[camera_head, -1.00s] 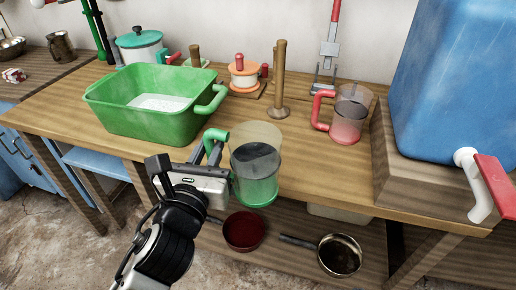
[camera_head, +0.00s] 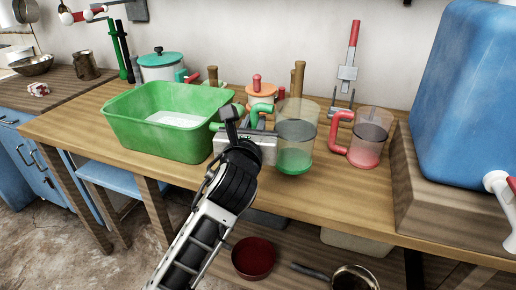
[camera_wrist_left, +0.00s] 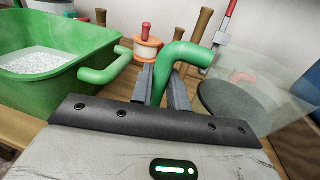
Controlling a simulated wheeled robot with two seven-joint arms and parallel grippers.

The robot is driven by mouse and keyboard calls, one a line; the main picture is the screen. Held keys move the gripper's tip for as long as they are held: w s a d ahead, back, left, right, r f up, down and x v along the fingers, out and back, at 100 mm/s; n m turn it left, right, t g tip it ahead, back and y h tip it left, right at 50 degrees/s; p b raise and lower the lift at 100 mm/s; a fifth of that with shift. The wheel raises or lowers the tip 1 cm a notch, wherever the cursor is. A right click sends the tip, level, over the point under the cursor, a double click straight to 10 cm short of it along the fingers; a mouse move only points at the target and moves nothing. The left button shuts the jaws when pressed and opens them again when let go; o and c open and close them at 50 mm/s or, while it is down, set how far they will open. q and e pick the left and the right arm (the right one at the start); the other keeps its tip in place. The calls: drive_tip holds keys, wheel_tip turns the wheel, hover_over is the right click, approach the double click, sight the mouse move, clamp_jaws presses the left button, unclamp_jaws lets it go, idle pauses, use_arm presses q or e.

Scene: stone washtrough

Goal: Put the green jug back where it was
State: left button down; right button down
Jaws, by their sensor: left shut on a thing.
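The green jug (camera_head: 295,150) is a clear vessel with a green lower part, a dark surface inside and a green handle. My left gripper (camera_head: 257,122) is shut on its handle. The handle (camera_wrist_left: 181,56) shows between the fingers in the left wrist view, with the clear wall and dark disc (camera_wrist_left: 234,104) to its right. The jug looks upright, over or on the wooden table (camera_head: 340,203); I cannot tell whether its base touches. It stands between the green basin and a red-handled jug. My right gripper is not in view.
The green basin (camera_head: 150,137) is close on the left. The red-handled jug (camera_head: 369,150) is close on the right. A wooden post (camera_head: 297,78) and an orange-white pot (camera_head: 261,97) stand behind. A blue tank (camera_head: 465,100) fills the right. The front table strip is clear.

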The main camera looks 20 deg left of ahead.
use_arm(q)
drive_tip(key=shift+w+f, duration=0.75)
drive_tip(key=shift+f, duration=0.05)
drive_tip(key=f+b, duration=0.1)
drive_tip(key=f, duration=0.2)
drive_tip(key=shift+w+f+b, duration=0.1)
drive_tip(key=shift+w+b, duration=0.2)
drive_tip(key=shift+b, duration=0.05)
drive_tip(key=shift+f, duration=0.3)
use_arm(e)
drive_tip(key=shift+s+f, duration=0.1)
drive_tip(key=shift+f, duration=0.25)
